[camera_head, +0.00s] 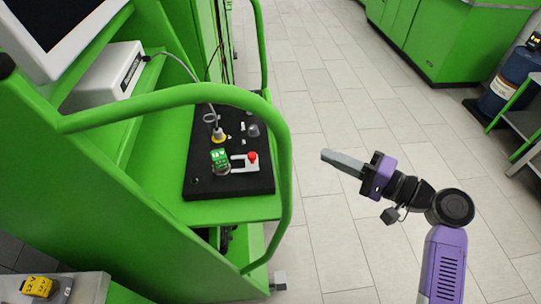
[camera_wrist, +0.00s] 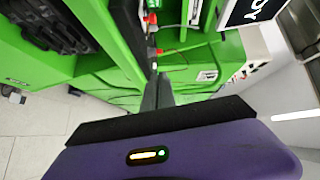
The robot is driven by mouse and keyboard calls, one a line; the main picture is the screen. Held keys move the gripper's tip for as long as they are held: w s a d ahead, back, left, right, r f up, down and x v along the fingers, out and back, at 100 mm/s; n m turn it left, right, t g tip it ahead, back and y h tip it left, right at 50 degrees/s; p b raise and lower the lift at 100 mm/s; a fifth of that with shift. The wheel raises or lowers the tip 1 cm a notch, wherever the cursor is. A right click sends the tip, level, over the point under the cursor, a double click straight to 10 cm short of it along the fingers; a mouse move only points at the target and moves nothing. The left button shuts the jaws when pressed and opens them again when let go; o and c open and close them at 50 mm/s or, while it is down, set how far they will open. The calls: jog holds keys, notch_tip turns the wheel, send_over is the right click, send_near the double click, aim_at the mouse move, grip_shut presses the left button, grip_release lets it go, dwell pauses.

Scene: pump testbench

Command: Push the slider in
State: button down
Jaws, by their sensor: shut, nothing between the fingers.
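My gripper (camera_head: 326,154) is in the head view, right of the green bench and over the open floor. Its long grey fingers are together, point left toward the bench and hold nothing. In the wrist view the shut fingers (camera_wrist: 158,78) point away toward green bench parts. A black panel (camera_head: 230,185) lies on the green shelf. I cannot tell which part is the slider. The gripper is apart from the panel.
A curved green handrail (camera_head: 284,170) stands between my gripper and the panel. A white box (camera_head: 107,78) and a monitor are at upper left. Green cabinets (camera_head: 445,40) and a blue drum (camera_head: 508,80) are at far right. The tiled floor between is clear.

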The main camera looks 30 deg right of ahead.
aim_at(252, 158)
jog(key=shift+s+a+f+n+g+y, duration=0.15)
jog(key=shift+s+a+g+y, duration=0.15)
jog(key=shift+a+y, duration=0.3)
jog(key=shift+s+a+n+g+y, duration=0.15)
jog(key=shift+s+a+g+y, duration=0.2)
jog(key=shift+a, duration=0.3)
jog(key=shift+w, duration=0.15)
jog(key=p+x, duration=0.1)
jog(key=x, duration=0.3)
jog(key=a+p+x, duration=0.1)
jog(key=x, duration=0.3)
jog(key=s+p+x, duration=0.1)
jog(key=x, duration=0.3)
jog(key=shift+a+p, duration=0.3)
jog(key=shift+a, duration=0.05)
jog(key=shift+w+a, duration=0.2)
jog(key=shift+a, duration=0.3)
jog(key=shift+w+a, duration=0.45)
jog(key=shift+a, duration=0.45)
jog(key=shift+w+a, duration=0.4)
jog(key=shift+a, duration=0.45)
